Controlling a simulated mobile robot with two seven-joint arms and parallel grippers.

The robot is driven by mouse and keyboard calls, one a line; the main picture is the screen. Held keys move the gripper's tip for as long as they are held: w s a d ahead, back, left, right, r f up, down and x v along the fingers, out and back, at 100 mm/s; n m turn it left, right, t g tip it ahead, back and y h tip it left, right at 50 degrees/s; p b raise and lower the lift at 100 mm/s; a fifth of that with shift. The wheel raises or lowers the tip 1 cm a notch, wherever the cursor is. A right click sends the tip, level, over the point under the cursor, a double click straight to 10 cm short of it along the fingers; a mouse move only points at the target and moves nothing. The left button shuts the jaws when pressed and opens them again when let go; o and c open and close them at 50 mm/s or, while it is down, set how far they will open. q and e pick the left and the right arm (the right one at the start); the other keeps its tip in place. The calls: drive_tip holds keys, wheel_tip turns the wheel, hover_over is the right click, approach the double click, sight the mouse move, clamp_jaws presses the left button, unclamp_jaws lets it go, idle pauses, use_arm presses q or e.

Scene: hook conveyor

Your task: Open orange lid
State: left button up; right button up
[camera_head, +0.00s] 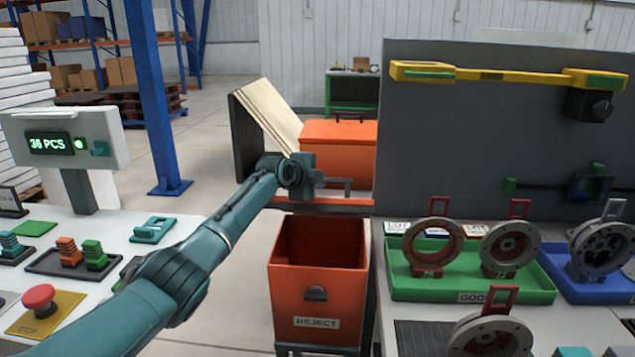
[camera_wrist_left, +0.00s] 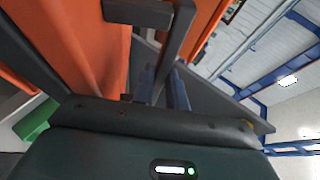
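An orange box (camera_head: 338,150) with a flat top and a small dark handle (camera_head: 350,118) stands behind the open orange REJECT bin (camera_head: 318,302). I cannot tell for sure which part is the lid. My left gripper (camera_head: 322,183) is in front of the box's lower left, above the bin's back edge. In the left wrist view, a dark bent bar (camera_wrist_left: 180,45) runs up from between or beside the bluish fingers (camera_wrist_left: 165,88), close to an orange surface (camera_wrist_left: 88,50). Whether the fingers grip the bar is unclear. My right gripper is not in view.
A dark tilted panel with cream layers (camera_head: 268,118) stands left of the box. A grey panel (camera_head: 480,140) rises at right, behind a green tray (camera_head: 470,288) and a blue tray (camera_head: 595,290) with metal rings. A counter with a red stop button (camera_head: 39,297) is at left.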

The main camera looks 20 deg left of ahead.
use_arm(q)
drive_tip(key=o, duration=0.4)
drive_tip(key=shift+r, duration=0.15)
drive_tip(key=shift+o, duration=0.2)
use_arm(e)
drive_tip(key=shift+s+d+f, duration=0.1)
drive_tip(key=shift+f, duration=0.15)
use_arm(q)
drive_tip(key=shift+s, duration=0.1)
drive_tip(key=shift+s+a+r, duration=0.1)
drive_tip(key=shift+s+r, duration=0.15)
drive_tip(key=shift+s, duration=0.15)
drive_tip(key=v, duration=1.2)
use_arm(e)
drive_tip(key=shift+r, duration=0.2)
use_arm(q)
drive_tip(key=shift+f, duration=0.1)
